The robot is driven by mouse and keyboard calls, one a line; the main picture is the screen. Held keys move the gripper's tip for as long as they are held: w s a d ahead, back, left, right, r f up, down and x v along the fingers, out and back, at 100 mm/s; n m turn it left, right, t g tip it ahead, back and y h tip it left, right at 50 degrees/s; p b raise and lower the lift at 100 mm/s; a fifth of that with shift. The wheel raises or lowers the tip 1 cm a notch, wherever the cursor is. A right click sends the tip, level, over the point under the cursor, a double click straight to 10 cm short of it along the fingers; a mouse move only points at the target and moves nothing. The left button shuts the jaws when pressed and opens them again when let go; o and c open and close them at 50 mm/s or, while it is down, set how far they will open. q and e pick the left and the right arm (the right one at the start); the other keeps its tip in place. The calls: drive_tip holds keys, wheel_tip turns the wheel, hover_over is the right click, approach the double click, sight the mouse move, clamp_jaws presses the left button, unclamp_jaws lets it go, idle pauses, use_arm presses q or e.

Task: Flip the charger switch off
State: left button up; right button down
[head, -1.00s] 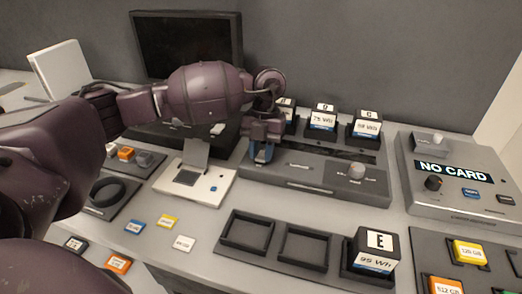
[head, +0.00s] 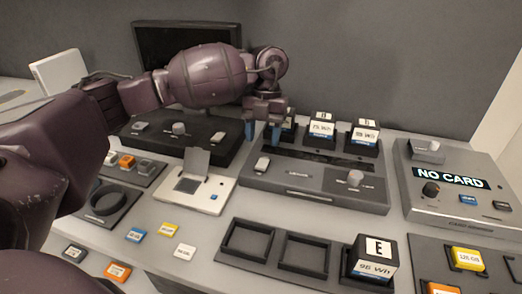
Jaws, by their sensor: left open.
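The charger (head: 320,190) is a grey unit at centre with several labelled batteries standing in its back row. A small white switch (head: 262,164) sits on its left end; I cannot tell its on or off state. A round knob (head: 355,178) is on its right part. My left gripper (head: 263,138) is open and empty, pointing down with blue-tipped fingers apart. It is above and behind the switch in the picture, not touching it. It partly hides the leftmost battery (head: 289,122). My right gripper is not in view.
A dark box (head: 210,147) with its own switch and knob stands left, before a monitor (head: 170,40). A card unit (head: 450,207) reading "NO CARD" is right. In front are a white device (head: 200,200), loose cards, and a tray (head: 275,262) holding battery E (head: 375,255).

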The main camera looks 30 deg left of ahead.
use_arm(q)
drive_tip(key=shift+v, duration=2.15)
